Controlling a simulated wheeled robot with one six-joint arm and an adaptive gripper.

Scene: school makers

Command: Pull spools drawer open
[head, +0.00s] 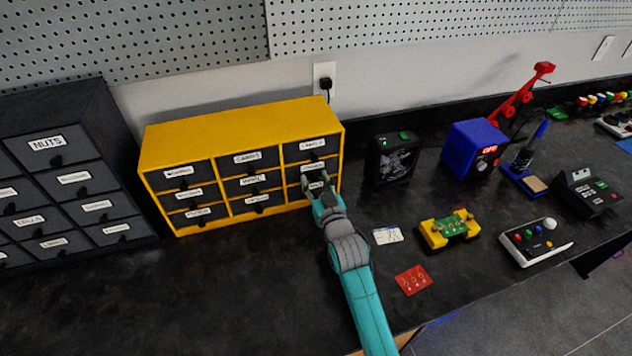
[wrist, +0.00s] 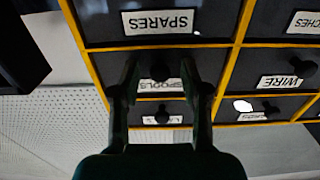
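The spools drawer is a dark drawer in the right column of a yellow cabinet (head: 230,127). In the wrist view, which is upside down, its SPOOLS label (wrist: 160,85) and dark knob (wrist: 160,72) show between my fingers. The drawer front looks flush with the cabinet. My gripper (wrist: 161,62) is open, one finger on each side of the knob, with a gap to it on both sides. In the head view my gripper (head: 308,180) is at the right column and partly hides the lower drawers there.
The SPARES drawer (wrist: 158,22) adjoins the spools drawer. A dark NUTS cabinet (head: 60,170) stands to the left. To the right are a black box (head: 391,158), a yellow-green device (head: 449,230), a white card (head: 387,235) and a red card (head: 413,280). The bench before the yellow cabinet is clear.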

